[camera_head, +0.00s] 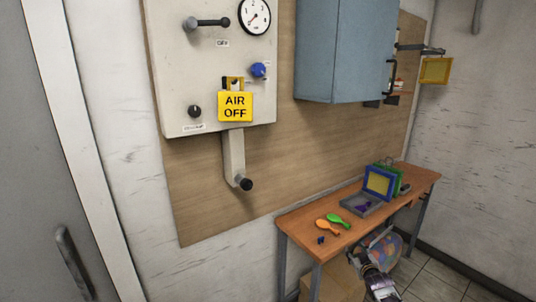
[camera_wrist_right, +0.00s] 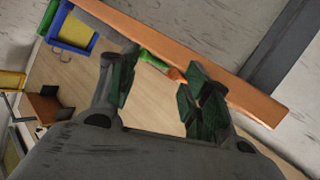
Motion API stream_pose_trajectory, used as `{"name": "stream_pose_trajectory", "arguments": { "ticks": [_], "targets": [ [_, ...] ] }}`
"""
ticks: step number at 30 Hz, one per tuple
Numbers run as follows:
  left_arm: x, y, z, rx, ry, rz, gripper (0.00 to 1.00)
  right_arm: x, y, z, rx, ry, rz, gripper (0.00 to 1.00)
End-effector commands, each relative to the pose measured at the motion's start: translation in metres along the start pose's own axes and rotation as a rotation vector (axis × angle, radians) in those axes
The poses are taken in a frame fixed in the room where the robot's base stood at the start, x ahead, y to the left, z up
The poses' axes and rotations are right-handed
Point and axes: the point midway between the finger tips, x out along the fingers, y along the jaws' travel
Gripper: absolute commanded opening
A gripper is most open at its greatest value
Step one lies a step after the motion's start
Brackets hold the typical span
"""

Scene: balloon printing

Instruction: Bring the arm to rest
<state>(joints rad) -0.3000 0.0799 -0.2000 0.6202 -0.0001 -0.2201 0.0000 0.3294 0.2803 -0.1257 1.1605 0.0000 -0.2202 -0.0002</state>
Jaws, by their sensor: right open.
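My left gripper is in neither view.
The wooden table (camera_head: 298,226) bears an orange paddle (camera_head: 326,227), a green paddle (camera_head: 338,220), a grey tray (camera_head: 359,206) and a blue-yellow frame (camera_head: 379,182). A wall panel carries a yellow AIR OFF sign (camera_head: 235,106). A blue cabinet (camera_head: 342,50) hangs above.

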Motion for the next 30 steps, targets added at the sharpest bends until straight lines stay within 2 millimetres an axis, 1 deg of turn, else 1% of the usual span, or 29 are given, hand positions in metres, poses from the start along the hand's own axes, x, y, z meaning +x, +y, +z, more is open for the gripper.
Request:
{"name": "stream_pose_trajectory", "arguments": {
  "ticks": [1,2,3,5,6,8,9,14,15,17,18,20,21,23,24,26,27,29,30],
  "targets": [
    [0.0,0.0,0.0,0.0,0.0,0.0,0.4,-0.003,-0.009,0.022,0.003,-0.03,-0.01,0.48],
    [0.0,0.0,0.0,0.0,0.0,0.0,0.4,-0.005,-0.014,0.035,0.004,-0.047,-0.016,0.48],
    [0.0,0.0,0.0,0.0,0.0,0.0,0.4,-0.008,-0.021,0.051,0.005,-0.07,-0.023,0.48],
    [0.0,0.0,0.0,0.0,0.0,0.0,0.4,-0.012,-0.03,0.075,0.007,-0.102,-0.034,0.48],
    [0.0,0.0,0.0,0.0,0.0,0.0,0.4,-0.016,-0.037,0.091,0.008,-0.124,-0.041,0.48],
    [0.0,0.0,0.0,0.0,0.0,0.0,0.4,-0.022,-0.046,0.115,0.01,-0.156,-0.051,0.48],
    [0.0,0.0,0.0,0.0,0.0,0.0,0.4,-0.027,-0.052,0.131,0.011,-0.179,-0.058,0.48],
    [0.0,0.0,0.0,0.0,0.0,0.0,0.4,-0.049,-0.078,0.193,0.016,-0.265,-0.086,0.48],
    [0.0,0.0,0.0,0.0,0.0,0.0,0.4,-0.055,-0.084,0.208,0.017,-0.287,-0.093,0.48],
    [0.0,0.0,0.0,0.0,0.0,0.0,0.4,-0.065,-0.093,0.231,0.018,-0.319,-0.103,0.48],
    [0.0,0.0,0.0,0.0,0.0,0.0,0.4,-0.072,-0.099,0.246,0.019,-0.341,-0.11,0.48],
    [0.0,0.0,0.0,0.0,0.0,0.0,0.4,-0.084,-0.108,0.267,0.021,-0.373,-0.12,0.48],
    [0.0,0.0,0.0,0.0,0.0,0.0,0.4,-0.092,-0.115,0.282,0.022,-0.395,-0.127,0.48],
    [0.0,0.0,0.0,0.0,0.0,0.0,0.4,-0.104,-0.123,0.303,0.024,-0.426,-0.138,0.48],
    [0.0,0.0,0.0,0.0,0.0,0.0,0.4,-0.113,-0.129,0.318,0.024,-0.449,-0.144,0.48],
    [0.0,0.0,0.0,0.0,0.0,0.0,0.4,-0.127,-0.138,0.338,0.026,-0.48,-0.154,0.48],
    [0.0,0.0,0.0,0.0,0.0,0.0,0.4,-0.137,-0.143,0.352,0.026,-0.502,-0.161,0.48],
    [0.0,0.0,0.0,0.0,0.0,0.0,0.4,-0.151,-0.152,0.372,0.027,-0.533,-0.171,0.48],
    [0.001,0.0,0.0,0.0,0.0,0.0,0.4,-0.162,-0.158,0.385,0.028,-0.555,-0.178,0.48]
  ]
}}
